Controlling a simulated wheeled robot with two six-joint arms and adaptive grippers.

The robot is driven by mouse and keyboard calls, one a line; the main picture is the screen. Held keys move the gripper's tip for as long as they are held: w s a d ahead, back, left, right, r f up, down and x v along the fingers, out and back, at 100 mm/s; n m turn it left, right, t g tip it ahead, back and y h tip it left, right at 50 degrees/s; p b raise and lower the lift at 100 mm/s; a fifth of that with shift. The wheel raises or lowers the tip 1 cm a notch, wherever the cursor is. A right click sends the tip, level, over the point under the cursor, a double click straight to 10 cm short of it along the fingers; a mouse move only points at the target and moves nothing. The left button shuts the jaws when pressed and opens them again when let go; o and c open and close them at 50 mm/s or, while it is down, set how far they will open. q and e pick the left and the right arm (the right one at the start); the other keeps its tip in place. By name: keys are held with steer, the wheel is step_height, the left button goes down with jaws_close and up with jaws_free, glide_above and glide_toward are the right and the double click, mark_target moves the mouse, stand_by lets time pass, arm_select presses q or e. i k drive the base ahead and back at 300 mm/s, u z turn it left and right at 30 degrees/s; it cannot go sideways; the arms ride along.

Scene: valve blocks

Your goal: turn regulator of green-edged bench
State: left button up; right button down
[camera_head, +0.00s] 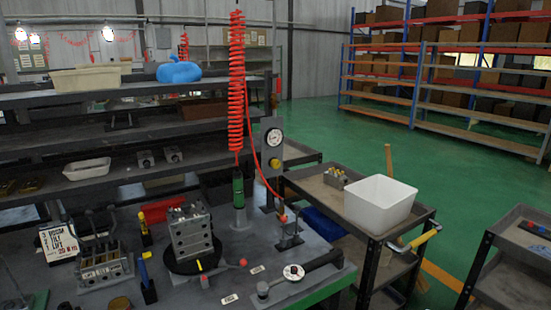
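The green-edged bench (327,293) fills the lower left and middle; its green edge shows at the front right corner. Near its back right stands a grey upright plate with a round white-faced gauge (274,137). Below the gauge is a small round knob (275,163), which looks like the regulator; its setting is too small to read. A red hose runs down past the plate to a small fitting (283,217) on the bench. Neither of my grippers is in view.
A coiled red hose (237,80) hangs left of the gauge with a green-bodied tool (238,188) at its end. A metal valve block (190,232) stands on a black round base. A cart with a white bin (380,203) stands right of the bench.

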mark_target(274, 163)
steer(key=z, duration=1.4)
steer(key=i, duration=1.35)
steer(key=u, duration=3.05)
